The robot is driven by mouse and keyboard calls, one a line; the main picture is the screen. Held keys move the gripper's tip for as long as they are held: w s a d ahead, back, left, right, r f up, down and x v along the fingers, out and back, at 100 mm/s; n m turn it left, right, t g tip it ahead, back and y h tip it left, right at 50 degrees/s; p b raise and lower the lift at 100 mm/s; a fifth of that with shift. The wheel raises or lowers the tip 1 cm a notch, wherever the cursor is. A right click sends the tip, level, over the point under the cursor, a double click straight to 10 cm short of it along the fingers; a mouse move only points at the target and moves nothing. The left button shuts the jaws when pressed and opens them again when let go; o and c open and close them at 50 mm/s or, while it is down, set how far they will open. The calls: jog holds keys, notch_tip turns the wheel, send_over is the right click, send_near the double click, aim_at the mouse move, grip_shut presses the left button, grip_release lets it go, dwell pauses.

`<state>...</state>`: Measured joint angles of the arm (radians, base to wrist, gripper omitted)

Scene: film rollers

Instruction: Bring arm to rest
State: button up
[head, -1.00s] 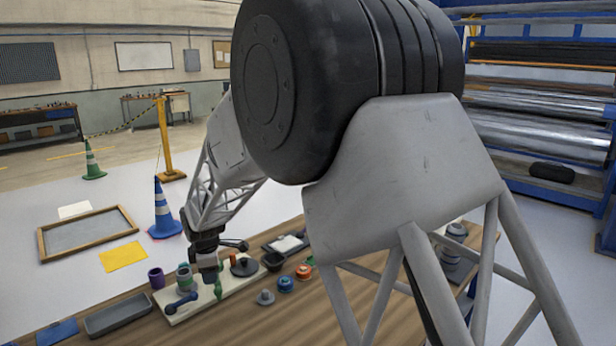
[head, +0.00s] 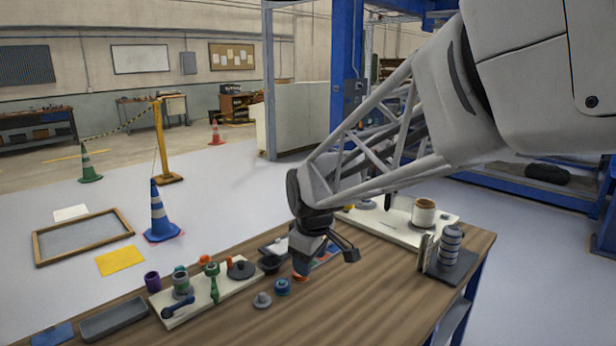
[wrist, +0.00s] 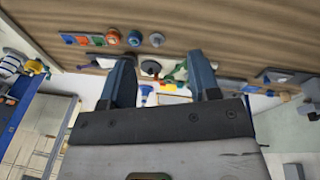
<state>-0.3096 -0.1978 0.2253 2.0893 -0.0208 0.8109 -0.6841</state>
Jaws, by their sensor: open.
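My gripper (head: 328,256) is in the middle of the head view, above the wooden table (head: 375,295). It is open with nothing between its fingers. In the wrist view the two blue-grey fingers (wrist: 160,62) stand wide apart. The gripper is to the right of the cream board (head: 235,284) and left of the white board (head: 440,230). My arm comes in from the upper right and is bent down at the wrist. The gripper hides part of the small items behind it.
The cream board holds green and dark parts. A blue knob (head: 282,287) and grey knob (head: 262,300) stand before it. The front right table is clear.

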jog(key=s+d+m, duration=0.6)
jog(key=s+d, duration=0.3)
jog(key=s, duration=0.4)
jog(key=s+d+m, duration=0.5)
jog(key=s+d, duration=0.4)
jog(key=s, duration=0.4)
jog(key=shift+s+r+m+h, duration=0.15)
jog(key=shift+s+m+h, duration=0.15)
jog(key=shift+m+h, duration=0.1)
